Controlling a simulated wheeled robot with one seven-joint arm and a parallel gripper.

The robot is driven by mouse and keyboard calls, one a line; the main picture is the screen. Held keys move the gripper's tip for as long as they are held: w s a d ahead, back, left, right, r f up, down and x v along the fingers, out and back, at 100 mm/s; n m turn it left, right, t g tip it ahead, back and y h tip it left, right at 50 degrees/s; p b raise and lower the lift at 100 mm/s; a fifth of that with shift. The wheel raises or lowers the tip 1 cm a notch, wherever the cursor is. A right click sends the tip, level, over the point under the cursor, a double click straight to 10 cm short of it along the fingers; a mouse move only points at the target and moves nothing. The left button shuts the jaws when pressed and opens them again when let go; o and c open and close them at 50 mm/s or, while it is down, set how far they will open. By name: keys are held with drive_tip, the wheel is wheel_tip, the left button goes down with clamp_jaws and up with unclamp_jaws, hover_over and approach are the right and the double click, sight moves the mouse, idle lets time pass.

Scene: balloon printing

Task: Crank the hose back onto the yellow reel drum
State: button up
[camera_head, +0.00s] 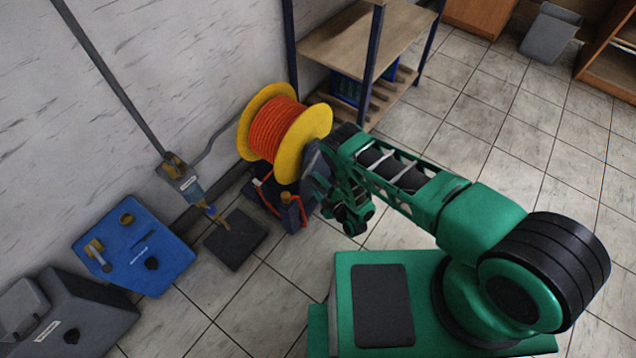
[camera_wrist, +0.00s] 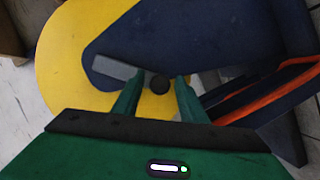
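The yellow reel drum (camera_head: 318,120) stands against the wall in the head view, with orange hose (camera_head: 272,130) wound between its two flanges. In the wrist view its yellow flange (camera_wrist: 60,70) sits behind a dark blue bracket (camera_wrist: 190,35). A grey crank bar (camera_wrist: 112,68) lies across the bracket, and a round black knob (camera_wrist: 160,84) is at its right end. My gripper (camera_wrist: 158,78) is open, with one green finger on each side of the knob and gaps showing. I cannot tell how deep the knob sits between them. In the head view my arm hides the crank.
A length of orange hose (camera_wrist: 265,105) hangs down beside the stand. A dark plate (camera_head: 236,240) lies on the floor below a wall pipe fitting (camera_head: 182,180). A blue box (camera_head: 150,262) and a grey case (camera_head: 70,318) are at the left. A shelf (camera_head: 350,45) stands behind the reel.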

drive_tip(key=shift+w+a+f, duration=0.1)
drive_tip(key=shift+w+a, duration=0.15)
drive_tip(key=shift+w, duration=0.15)
